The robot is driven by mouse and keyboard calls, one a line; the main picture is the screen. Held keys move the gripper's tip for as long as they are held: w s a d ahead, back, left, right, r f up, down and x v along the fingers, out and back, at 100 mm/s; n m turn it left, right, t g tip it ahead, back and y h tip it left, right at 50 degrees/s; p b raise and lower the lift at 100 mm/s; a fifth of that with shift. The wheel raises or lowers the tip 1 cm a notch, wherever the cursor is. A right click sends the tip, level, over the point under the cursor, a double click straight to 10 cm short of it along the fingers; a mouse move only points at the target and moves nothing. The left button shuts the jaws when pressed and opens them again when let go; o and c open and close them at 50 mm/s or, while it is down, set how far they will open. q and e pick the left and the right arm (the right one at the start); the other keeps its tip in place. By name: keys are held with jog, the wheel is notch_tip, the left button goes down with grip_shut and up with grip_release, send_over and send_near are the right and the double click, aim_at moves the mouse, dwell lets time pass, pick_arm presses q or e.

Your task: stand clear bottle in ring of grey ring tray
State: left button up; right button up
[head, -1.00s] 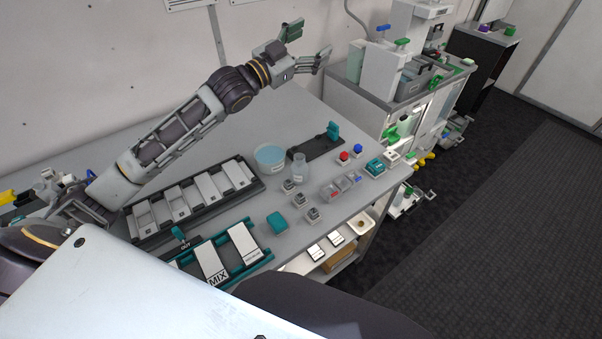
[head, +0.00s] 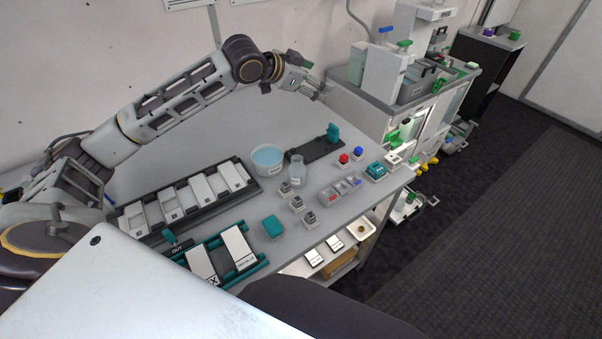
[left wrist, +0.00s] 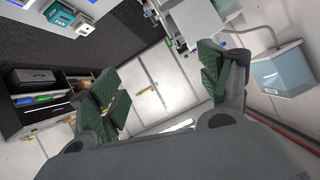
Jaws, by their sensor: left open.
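The clear bottle (head: 297,173) stands upright on the grey table, just right of a round tub of blue liquid (head: 267,159). I cannot make out a ring tray for sure; a dark flat holder (head: 318,150) with a teal upright part lies just behind the bottle, and its details are too small to tell. My left gripper (head: 319,88) is raised over the far edge of the table, well beyond the bottle and apart from it. In the left wrist view its green-padded fingers (left wrist: 165,90) are spread with nothing between them. My right gripper is not in view.
A dark rack of grey-white slides (head: 191,200) and a teal rack (head: 224,258) lie at the front left. Small grey blocks (head: 297,203), a teal block (head: 272,227) and a small tray (head: 339,191) lie right of them. A bench with tall dispensers (head: 385,72) stands beyond. The table's back left is clear.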

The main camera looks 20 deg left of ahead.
pick_arm(q)
jog(key=s+f+g+y, duration=0.1)
jog(key=s+f+g, duration=0.4)
jog(key=f, duration=0.3)
jog(key=m+g+y, duration=0.2)
jog(key=g, duration=0.2)
send_near(300, 169)
jog(key=w+a+r, duration=0.1)
jog(key=a+r, duration=0.1)
jog(key=shift+w+d+f, duration=0.1)
jog(key=shift+w+d, duration=0.05)
jog(key=shift+f, duration=0.1)
jog(key=shift+x, duration=4.25)
jog(key=shift+d, duration=0.15)
jog(key=shift+p+x, duration=0.45)
jog(key=shift+x, duration=2.1)
